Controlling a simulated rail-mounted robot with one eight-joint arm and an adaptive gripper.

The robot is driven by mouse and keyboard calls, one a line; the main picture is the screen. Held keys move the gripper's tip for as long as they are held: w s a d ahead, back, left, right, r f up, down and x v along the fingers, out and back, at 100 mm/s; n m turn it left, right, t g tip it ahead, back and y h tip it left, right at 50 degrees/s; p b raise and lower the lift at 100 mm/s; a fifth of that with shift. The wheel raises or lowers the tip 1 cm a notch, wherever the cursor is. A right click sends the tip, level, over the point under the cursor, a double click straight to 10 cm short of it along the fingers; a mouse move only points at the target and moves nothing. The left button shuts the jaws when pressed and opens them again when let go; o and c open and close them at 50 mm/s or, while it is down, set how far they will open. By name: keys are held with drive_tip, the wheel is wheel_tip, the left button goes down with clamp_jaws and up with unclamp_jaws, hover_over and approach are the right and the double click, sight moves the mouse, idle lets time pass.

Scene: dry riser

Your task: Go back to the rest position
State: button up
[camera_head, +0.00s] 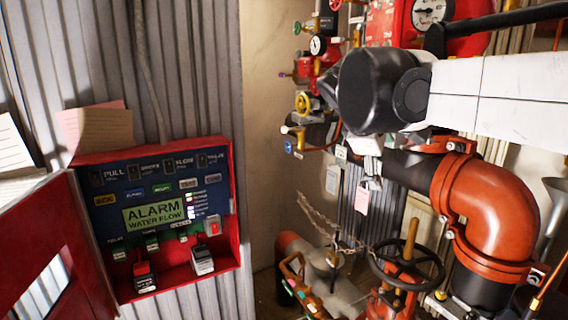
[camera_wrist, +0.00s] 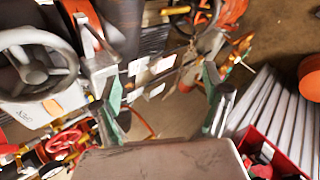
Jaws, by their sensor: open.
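My gripper (camera_wrist: 162,98) shows in the wrist view with its two greenish fingers spread apart and nothing between them. In the head view my white and black arm reaches in from the right edge at the top, in front of the pipes. My gripper's fingers cannot be made out clearly there. The red alarm box (camera_head: 160,225) hangs open on the corrugated wall at the left of the head view. Its red edge also shows at the lower right of the wrist view (camera_wrist: 247,143), apart from my fingers.
A thick orange pipe elbow (camera_head: 490,215) stands below my arm. A black handwheel (camera_head: 407,262) and yellow-handled valves are at bottom centre. Red valves and gauges (camera_head: 433,12) crowd the top. A grey wheel (camera_wrist: 38,62) and a red wheel (camera_wrist: 65,142) are left in the wrist view.

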drive_tip(key=s+f+m+y+b, duration=0.2)
drive_tip(key=s+f+m, duration=0.3)
drive_tip(key=s+f, duration=0.7)
drive_tip(key=s+f+m+y+b, duration=0.3)
drive_tip(key=s+f+m, duration=0.3)
drive_tip(key=s+f, duration=0.5)
wheel_tip(320, 180, down, 5)
drive_tip(key=shift+s+a+f+y+b, duration=0.2)
drive_tip(key=shift+s+a+y+b, duration=0.2)
drive_tip(key=shift+y, duration=0.1)
